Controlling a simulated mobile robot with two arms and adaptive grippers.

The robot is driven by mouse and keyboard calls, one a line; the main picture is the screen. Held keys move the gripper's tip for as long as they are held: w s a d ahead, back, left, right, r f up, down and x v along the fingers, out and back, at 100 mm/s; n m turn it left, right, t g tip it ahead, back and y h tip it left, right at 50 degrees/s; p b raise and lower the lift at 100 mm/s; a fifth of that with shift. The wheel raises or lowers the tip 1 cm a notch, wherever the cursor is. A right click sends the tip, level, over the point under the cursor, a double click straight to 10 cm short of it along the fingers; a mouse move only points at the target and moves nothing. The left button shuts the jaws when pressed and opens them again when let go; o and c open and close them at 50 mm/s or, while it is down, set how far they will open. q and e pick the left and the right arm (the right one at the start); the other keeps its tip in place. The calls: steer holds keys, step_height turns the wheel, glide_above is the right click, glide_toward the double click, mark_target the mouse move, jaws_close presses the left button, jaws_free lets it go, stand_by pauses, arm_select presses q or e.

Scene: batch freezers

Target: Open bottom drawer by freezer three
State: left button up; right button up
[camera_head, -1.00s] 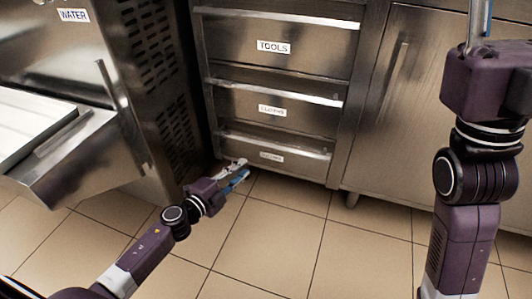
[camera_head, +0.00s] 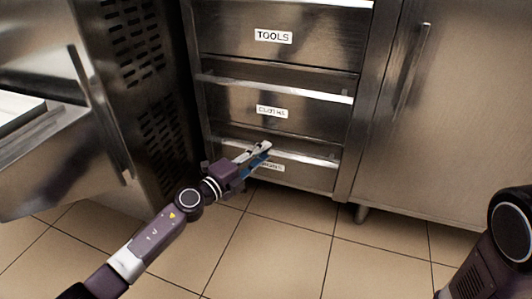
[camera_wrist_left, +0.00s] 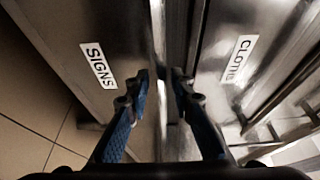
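The bottom drawer (camera_head: 312,177) is a steel front with a light lip along its top edge. It looks shut. Its label is partly hidden by my gripper in the head view; in the left wrist view the drawer front (camera_wrist_left: 60,35) reads "SIGNS". My left gripper (camera_head: 263,151) is at the middle of this drawer's top lip. In the left wrist view the gripper (camera_wrist_left: 164,88) has its blue fingers apart, one on each side of the lip (camera_wrist_left: 160,40). I cannot tell whether they touch it. My right gripper is out of view.
The "CLOTHS" drawer (camera_head: 305,122) and "TOOLS" drawer (camera_head: 325,40) are above, both looking shut. A vented steel machine (camera_head: 150,95) stands close on the left, a steel cabinet door (camera_head: 460,120) on the right. The tiled floor (camera_head: 285,240) in front is clear.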

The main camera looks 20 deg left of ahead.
arm_select(q)
steer(key=shift+x, duration=0.85)
jaws_close()
